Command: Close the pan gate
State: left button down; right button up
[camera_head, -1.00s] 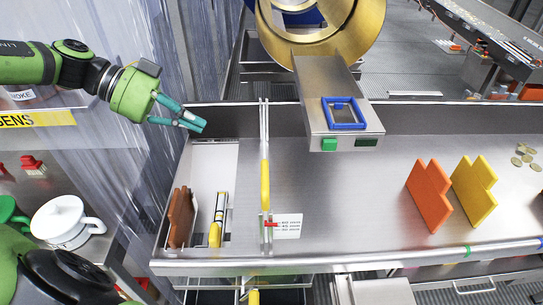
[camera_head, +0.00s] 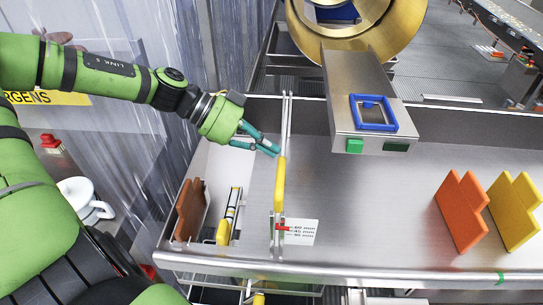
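The pan gate (camera_head: 287,120) is a thin upright metal plate across the steel pan (camera_head: 360,205), with a yellow handle (camera_head: 280,185) on it. A red pointer (camera_head: 284,228) at its lower end sits beside a white scale card (camera_head: 302,232) marked 60, 45 and 30 mm, near the upper marks. My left gripper (camera_head: 276,151) has teal fingers whose tips come together with nothing between them. The tips are just left of the gate, above the top of the yellow handle in the picture; I cannot tell whether they touch it. My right gripper is not in view.
Left of the gate are a brown notched block (camera_head: 190,209) and a yellow-and-black tool (camera_head: 230,215). Orange (camera_head: 462,212) and yellow (camera_head: 515,210) notched plates stand at right. A metal chute (camera_head: 365,95) with a blue frame and green button overhangs the pan. The pan's middle is clear.

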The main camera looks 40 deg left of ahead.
pick_arm(q)
jog(key=f, duration=0.4)
jog(key=shift+w+d, duration=0.25)
jog(key=shift+d, duration=0.15)
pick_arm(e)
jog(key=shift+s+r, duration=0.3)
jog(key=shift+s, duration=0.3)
pick_arm(q)
jog(key=shift+f, duration=0.1)
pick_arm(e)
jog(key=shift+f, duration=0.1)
pick_arm(q)
notch_tip(320, 180, down, 7)
jog(key=b, duration=0.5)
jog(key=shift+s+r, duration=0.15)
jog(key=shift+r, duration=0.05)
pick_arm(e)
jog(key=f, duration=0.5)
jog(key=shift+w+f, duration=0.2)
pick_arm(q)
jog(key=shift+r, duration=0.1)
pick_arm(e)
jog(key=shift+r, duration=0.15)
